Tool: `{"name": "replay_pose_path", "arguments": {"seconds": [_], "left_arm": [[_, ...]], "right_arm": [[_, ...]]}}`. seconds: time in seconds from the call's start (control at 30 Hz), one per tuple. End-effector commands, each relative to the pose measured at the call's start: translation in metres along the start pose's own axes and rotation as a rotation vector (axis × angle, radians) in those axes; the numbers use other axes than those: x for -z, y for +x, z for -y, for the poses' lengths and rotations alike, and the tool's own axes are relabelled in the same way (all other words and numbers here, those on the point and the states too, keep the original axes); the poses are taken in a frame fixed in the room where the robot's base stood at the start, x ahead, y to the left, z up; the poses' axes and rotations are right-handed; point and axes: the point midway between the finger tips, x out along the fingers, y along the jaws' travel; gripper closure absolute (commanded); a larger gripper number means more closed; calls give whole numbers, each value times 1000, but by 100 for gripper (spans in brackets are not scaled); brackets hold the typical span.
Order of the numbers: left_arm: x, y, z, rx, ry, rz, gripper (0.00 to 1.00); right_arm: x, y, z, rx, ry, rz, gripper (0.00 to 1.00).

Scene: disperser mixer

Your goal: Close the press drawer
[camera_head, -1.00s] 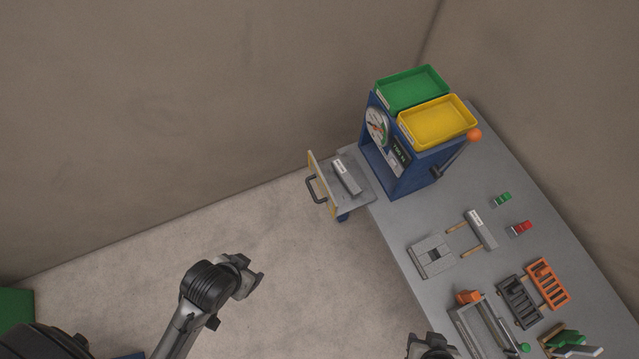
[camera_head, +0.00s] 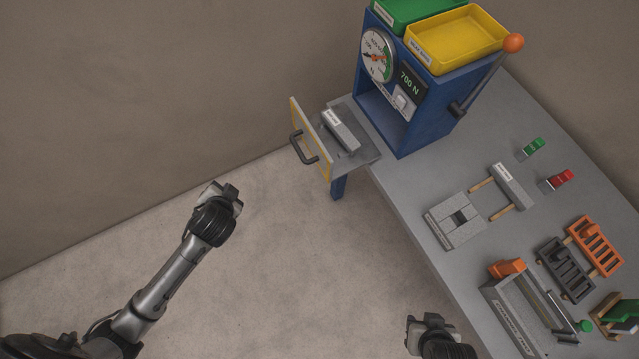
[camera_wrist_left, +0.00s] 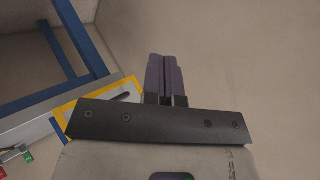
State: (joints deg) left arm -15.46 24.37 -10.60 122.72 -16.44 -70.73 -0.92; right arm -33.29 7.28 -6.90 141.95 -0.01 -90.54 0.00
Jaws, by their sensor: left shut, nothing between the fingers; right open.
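The press (camera_head: 425,120) is a blue frame with a round dial and a display reading 700 N, standing on the far end of the grey bench. Its drawer (camera_head: 365,152) is pulled out to the left. The drawer's yellow-edged front (camera_head: 312,140) carries a dark handle (camera_head: 303,150), and a labelled grey block (camera_head: 341,131) lies inside. My left gripper (camera_head: 231,190) is left of the handle, apart from it. In the left wrist view its fingers (camera_wrist_left: 166,75) are shut and empty, with the yellow-edged front (camera_wrist_left: 72,102) beyond to the left. My right gripper (camera_head: 411,333) is open at the bottom, beside the bench.
Green (camera_head: 415,12) and yellow (camera_head: 455,40) bins sit on the press, with an orange-knobbed lever (camera_head: 485,75) at its right. A grey slotted block (camera_head: 455,220), racks (camera_head: 567,270) and small clips lie along the bench (camera_head: 400,190). The floor left of the bench is clear.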

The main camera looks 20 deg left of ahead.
Motion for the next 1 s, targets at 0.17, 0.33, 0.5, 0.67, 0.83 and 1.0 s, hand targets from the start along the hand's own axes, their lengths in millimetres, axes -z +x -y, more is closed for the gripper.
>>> {"name": "replay_pose_path", "arguments": {"seconds": [0.17, 0.33, 0.5, 0.67, 0.83, 1.0], "left_arm": [[19, 46, 10, 170, 234, -267, 100], [42, 52, -4, 239, 485, -552, 100], [61, 39, -36, 252, 712, -850, 100], [71, 14, -65, 243, 869, -1106, 100], [77, -12, -83, 236, 954, -1304, 100], [79, -25, -91, 233, 981, -1398, 100]], "right_arm": [[-4, 15, 1, 0, 1, -2, 57], [-2, 11, 1, 2, 3, -7, 57], [-2, 11, 2, 5, 6, -7, 57], [-2, 11, 3, 7, 9, -7, 57], [-2, 11, 3, 7, 10, -6, 57], [-2, 11, 3, 7, 10, -6, 57]]}}
